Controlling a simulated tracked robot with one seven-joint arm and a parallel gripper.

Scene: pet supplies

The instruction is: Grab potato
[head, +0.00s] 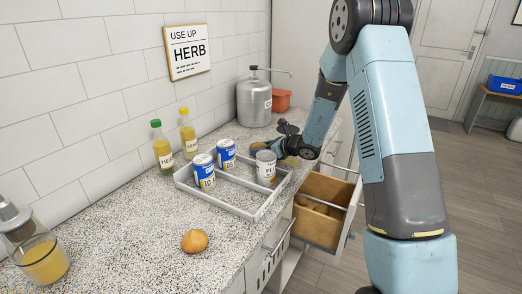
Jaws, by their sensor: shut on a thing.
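My gripper (283,150) is over the far part of the counter, beyond the tray and above the open drawer's side. It is shut on a small tan-brown thing, which looks like a potato (290,161); it is small and partly hidden by the gripper. Other brown, potato-like things (319,208) lie in the open wooden drawer (318,230) below the counter. A single round, orange-brown potato-like thing (194,241) lies on the counter in front of the tray.
A grey tray (245,212) holds two blue-and-white cans (204,171) and a pale can (265,168) close to my gripper. Two bottles (162,147), a metal canister (254,103) and an orange pot (281,100) stand behind. A glass (42,260) is at front left.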

